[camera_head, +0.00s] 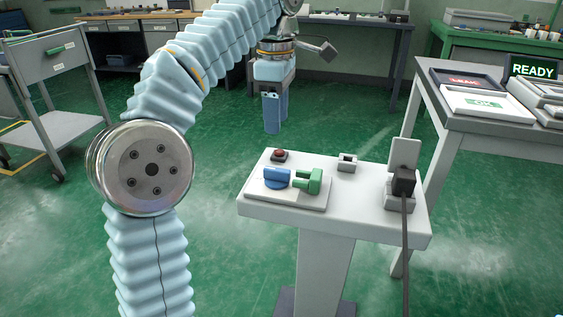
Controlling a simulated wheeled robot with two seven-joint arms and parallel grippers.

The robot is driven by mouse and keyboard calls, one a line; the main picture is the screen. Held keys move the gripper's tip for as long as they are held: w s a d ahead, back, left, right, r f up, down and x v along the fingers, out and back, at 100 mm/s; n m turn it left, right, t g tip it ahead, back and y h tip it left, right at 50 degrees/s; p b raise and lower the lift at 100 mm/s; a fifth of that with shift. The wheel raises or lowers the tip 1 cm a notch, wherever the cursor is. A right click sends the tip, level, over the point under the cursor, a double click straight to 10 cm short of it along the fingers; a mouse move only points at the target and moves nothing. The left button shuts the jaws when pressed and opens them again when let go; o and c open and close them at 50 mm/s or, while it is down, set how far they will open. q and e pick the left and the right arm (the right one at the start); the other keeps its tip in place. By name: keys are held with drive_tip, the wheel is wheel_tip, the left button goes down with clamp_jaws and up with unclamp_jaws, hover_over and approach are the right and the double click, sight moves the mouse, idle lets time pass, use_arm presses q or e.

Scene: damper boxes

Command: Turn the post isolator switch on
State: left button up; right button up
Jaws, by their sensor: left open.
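The white post (327,264) stands in front of me with a flat top. On a raised plate (300,197) on its left side are a blue knob (277,178) and a green handle-shaped part (309,181), side by side. A red button (279,155) sits behind them. No label shows which one is the isolator switch, and its on or off position cannot be read. My left gripper (272,115) is open and empty, pointing down above and behind the post, apart from it. My right gripper is out of view.
A black plug (403,181) with a hanging cable (406,255) sits at the post's right, beside a small grey bracket (347,162). A table (455,122) at right holds trays and a READY display (533,68). A grey cart (50,125) stands at left. Green floor is clear around the post.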

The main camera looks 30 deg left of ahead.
sight(277, 169)
use_arm(q)
wheel_tip(277, 169, down, 12)
drive_tip(key=b, duration=0.4)
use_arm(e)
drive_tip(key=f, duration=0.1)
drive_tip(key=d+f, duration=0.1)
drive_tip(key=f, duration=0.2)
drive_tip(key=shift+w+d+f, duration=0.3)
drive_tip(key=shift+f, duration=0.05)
use_arm(q)
clamp_jaws()
